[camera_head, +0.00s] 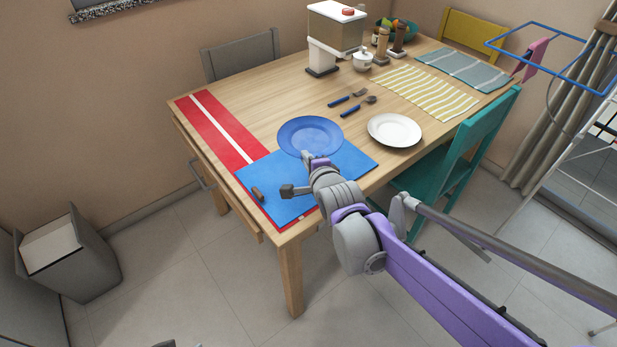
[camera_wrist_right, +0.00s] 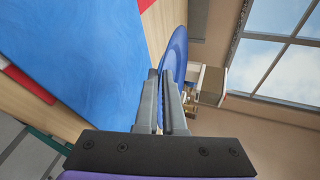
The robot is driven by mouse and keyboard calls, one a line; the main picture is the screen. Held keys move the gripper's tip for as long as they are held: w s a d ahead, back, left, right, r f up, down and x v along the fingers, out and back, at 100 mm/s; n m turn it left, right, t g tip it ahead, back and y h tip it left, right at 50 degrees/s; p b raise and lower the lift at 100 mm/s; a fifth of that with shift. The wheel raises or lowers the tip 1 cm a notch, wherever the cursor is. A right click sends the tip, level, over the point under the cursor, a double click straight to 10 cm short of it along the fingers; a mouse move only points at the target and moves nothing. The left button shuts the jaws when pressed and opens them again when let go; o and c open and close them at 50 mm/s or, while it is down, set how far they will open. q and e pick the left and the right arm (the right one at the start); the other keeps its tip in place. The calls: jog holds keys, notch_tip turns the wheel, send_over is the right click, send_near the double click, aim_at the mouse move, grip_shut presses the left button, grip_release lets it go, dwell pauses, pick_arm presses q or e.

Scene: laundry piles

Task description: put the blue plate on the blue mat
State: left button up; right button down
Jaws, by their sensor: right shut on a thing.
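The blue plate (camera_head: 310,132) is at the far edge of the blue mat (camera_head: 345,160) in the head view, its near rim overlapping that edge in the picture. My right gripper (camera_head: 307,156) is shut on the plate's near rim. In the right wrist view the plate (camera_wrist_right: 176,50) shows nearly edge-on at the fingertips (camera_wrist_right: 165,78). The mat (camera_wrist_right: 75,50) lies beside it there, with bare wood between. I cannot tell whether the plate is clear of the table. My arm hides part of the mat. My left gripper is not in view.
A red runner with a white stripe (camera_head: 215,130) lies partly under the mat. A small brown object (camera_head: 257,195) is at the mat's left edge. A white plate (camera_head: 394,130), a fork (camera_head: 347,98) and a spoon (camera_head: 358,107) lie nearby. A teal chair (camera_head: 465,150) stands right.

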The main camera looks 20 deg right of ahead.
aim_at(307, 185)
notch_tip(307, 185, down, 10)
jog(key=b, duration=0.3)
jog(key=shift+r, duration=0.25)
